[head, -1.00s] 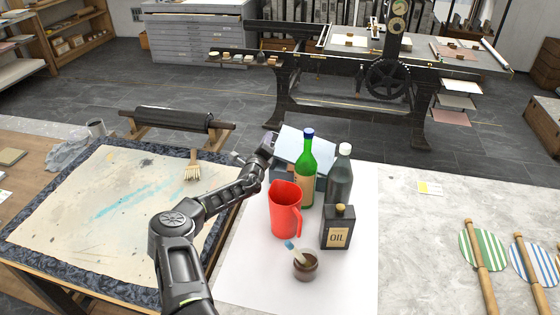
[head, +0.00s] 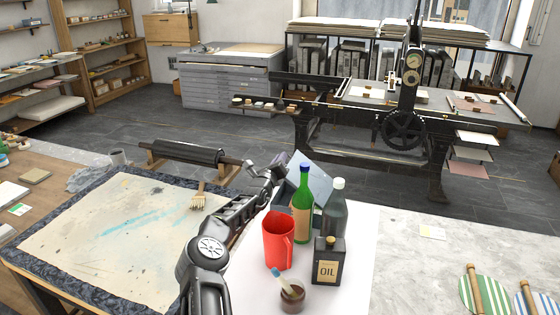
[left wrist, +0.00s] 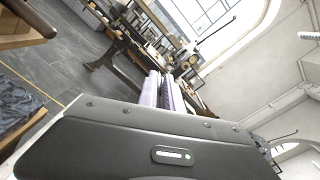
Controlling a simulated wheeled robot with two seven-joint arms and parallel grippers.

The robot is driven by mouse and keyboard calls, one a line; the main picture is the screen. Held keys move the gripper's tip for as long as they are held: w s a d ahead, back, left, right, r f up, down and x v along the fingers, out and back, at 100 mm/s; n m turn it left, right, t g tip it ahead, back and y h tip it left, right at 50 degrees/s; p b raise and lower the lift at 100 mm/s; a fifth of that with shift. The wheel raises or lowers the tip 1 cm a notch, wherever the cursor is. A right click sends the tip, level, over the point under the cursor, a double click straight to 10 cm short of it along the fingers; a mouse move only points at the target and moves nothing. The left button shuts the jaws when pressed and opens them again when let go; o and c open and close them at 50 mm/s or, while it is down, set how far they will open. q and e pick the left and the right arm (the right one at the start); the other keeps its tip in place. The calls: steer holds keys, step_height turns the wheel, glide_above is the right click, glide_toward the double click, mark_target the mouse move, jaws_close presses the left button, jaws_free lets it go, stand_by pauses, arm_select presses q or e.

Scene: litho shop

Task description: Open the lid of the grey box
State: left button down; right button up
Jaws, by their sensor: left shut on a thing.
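The grey box (head: 284,194) stands at the back of the white sheet, partly hidden by the green bottle (head: 302,222). Its pale blue-grey lid (head: 318,181) is raised and tilted, standing up on the box's right side, behind the bottle. My left gripper (head: 279,166) is at the upper left of the box, by the lid's raised edge. It is shut on the lid; the contact is small and hard to make out. In the left wrist view, pale fingers (left wrist: 163,93) stick out beyond the dark gripper housing. My right gripper is not in view.
A dark bottle (head: 336,212), red jug (head: 278,242), oil can (head: 328,262) and brown pot with a brush (head: 291,295) crowd the front of the box. A roller (head: 185,152) lies to the left.

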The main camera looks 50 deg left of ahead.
arm_select(q)
steer(key=c, duration=1.6)
jaws_free()
steer(key=shift+w+d+f, duration=0.3)
steer(key=shift+w, duration=0.05)
steer(key=shift+o, duration=0.2)
steer(key=shift+s+a+r, duration=0.1)
steer(key=shift+s, duration=0.05)
steer(key=v, duration=0.8)
steer(key=shift+a, duration=0.1)
